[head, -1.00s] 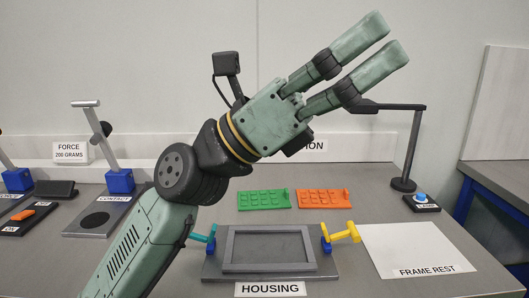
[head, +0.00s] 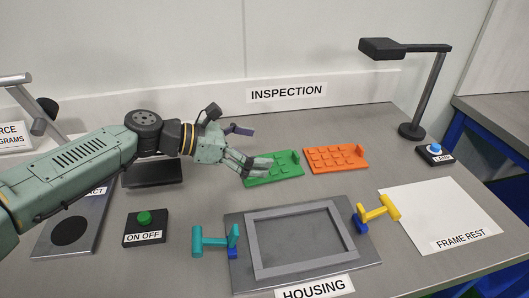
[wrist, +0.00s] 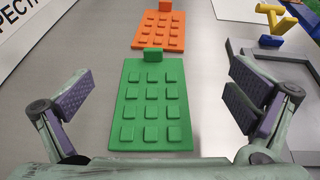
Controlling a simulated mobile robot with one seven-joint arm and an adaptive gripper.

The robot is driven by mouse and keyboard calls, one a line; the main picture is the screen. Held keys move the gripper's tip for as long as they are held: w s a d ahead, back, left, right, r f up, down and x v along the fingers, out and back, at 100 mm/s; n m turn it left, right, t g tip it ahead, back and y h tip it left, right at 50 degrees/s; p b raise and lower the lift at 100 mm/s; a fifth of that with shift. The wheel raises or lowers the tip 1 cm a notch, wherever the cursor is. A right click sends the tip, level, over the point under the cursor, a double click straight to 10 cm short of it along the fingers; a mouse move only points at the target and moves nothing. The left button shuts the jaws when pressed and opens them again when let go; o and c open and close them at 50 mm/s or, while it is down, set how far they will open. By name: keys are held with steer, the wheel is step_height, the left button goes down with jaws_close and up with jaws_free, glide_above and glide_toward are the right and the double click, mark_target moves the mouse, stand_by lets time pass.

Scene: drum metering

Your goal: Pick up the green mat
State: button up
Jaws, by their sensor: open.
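The green mat (head: 273,169) lies flat on the grey table, a keypad-like sheet with rows of raised buttons and a small upright tab at one end. In the wrist view the green mat (wrist: 153,104) lies centred ahead of my gripper, its tab at the far end. My gripper (head: 246,151) is open and empty at the left end of the mat in the head view. In the wrist view the fingers of my gripper (wrist: 160,105) are spread wide on either side of the mat, with purple pads. I cannot tell how high they are above it.
An orange mat (head: 336,158) lies just right of the green one. The housing (head: 243,242) with a grey frame (head: 258,259), teal clamp (head: 211,239) and yellow clamp (head: 378,212) is in front. A lamp (head: 409,90) stands behind right. A white frame-rest sheet (head: 435,215) is bare.

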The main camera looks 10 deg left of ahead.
mark_target(294, 154)
steer(key=shift+a+f, duration=0.35)
steer(key=shift+a, duration=0.2)
steer(key=shift+w+d+f, duration=0.1)
steer(key=shift+d+f, duration=0.1)
steer(key=shift+f, duration=0.1)
steer(key=b+x, duration=0.1)
steer(key=x, duration=0.3)
steer(key=shift+w+b+x, duration=0.15)
steer(key=shift+b+x, duration=0.1)
steer(key=shift+x, duration=1.25)
steer(key=shift+w+b+x, duration=0.1)
steer(key=shift+b+x, duration=0.15)
steer(key=shift+x, duration=1.3)
steer(key=shift+r, duration=0.15)
steer(key=shift+c, duration=0.2)
steer(key=c, duration=1.9)
